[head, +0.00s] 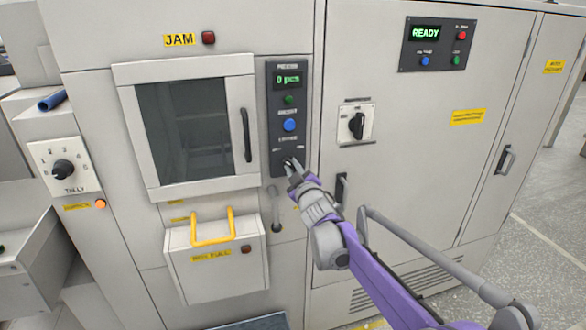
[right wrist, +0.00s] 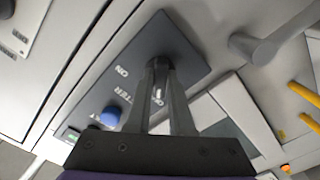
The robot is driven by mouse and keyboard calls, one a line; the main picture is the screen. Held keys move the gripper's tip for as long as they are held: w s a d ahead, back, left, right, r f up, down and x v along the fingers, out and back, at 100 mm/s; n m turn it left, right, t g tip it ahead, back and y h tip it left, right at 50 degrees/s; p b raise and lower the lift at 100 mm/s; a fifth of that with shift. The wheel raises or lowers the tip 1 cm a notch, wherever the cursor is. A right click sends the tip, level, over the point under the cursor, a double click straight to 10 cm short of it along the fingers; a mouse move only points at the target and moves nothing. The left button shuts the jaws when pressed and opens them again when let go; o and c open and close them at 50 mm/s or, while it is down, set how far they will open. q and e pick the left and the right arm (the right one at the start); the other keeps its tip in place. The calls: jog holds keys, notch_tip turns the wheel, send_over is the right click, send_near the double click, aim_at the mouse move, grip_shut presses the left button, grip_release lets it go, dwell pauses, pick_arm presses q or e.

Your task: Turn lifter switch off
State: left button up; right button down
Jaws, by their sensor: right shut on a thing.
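The dark control panel (head: 278,112) stands right of the windowed door in the head view, with a "0 pcs" display, a green button and a blue button. The lifter switch is at its lower end, mostly hidden by the fingers of my right gripper (head: 291,167). My right gripper (right wrist: 160,75) also shows in the right wrist view, its fingers close together and shut on the lifter switch. White ON, LIFTER and OFF lettering shows around them. The switch's exact angle cannot be told. My left gripper is not in view.
A black rotary switch (head: 357,125) and a READY panel (head: 437,45) are on the cabinet to the right. A door handle (head: 246,134) sits left of the control panel. A bin with a yellow handle (head: 212,228) juts out below. A TALLY dial (head: 64,169) is at far left.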

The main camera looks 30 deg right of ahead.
jog(key=c, duration=0.8)
grip_release()
jog(key=b+v, duration=0.1)
jog(key=v, duration=1)
